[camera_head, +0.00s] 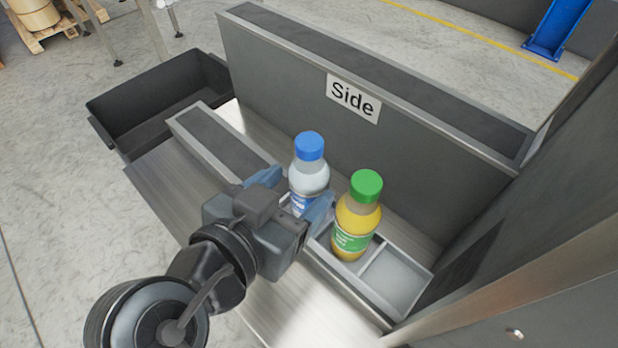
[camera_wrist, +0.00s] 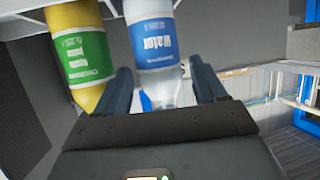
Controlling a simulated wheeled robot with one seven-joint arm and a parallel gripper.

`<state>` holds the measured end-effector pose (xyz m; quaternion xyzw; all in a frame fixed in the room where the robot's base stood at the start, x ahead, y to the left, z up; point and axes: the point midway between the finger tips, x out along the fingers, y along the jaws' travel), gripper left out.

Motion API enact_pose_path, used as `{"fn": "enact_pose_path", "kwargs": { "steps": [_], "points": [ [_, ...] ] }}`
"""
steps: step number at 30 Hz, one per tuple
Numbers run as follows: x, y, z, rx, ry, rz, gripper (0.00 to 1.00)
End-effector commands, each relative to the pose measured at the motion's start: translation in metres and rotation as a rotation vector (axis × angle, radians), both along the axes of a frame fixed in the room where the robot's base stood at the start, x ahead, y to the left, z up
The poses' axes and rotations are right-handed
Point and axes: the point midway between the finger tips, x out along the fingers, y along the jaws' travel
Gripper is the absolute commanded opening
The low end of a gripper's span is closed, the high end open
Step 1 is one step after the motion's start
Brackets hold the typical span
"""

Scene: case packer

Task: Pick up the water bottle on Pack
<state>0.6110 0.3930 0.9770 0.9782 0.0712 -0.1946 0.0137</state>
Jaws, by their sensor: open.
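The water bottle (camera_head: 309,170) is clear with a blue cap and a blue label. It stands upright in the divided tray (camera_head: 395,279), left of a yellow bottle (camera_head: 358,218) with a green cap. In the wrist view the water bottle (camera_wrist: 155,45) appears upside down, its label reading "Water". My gripper (camera_head: 291,195) is open, with one blue finger on each side of the water bottle. In the wrist view the gripper (camera_wrist: 165,82) shows its fingers flanking the bottle. Whether the fingers touch it I cannot tell. The lower part of the bottle is partly hidden by my gripper.
The yellow bottle stands close to my gripper's right finger. A grey wall with a "Side" sign (camera_head: 353,98) rises behind the bottles. A dark empty bin (camera_head: 120,112) is at the left. The tray's right compartment (camera_head: 393,274) is empty.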

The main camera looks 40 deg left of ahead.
Motion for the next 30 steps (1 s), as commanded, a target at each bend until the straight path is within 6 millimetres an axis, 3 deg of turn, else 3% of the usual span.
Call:
{"fn": "enact_pose_path", "kwargs": {
  "steps": [7, 17, 30],
  "points": [
    [0.031, 0.003, -0.009, -0.001, 0.001, -0.001, 0.71],
    [0.037, 0.004, -0.013, -0.001, 0.000, 0.001, 0.70],
    [0.037, 0.003, -0.013, -0.001, 0.000, 0.000, 0.28]
  ]
}}
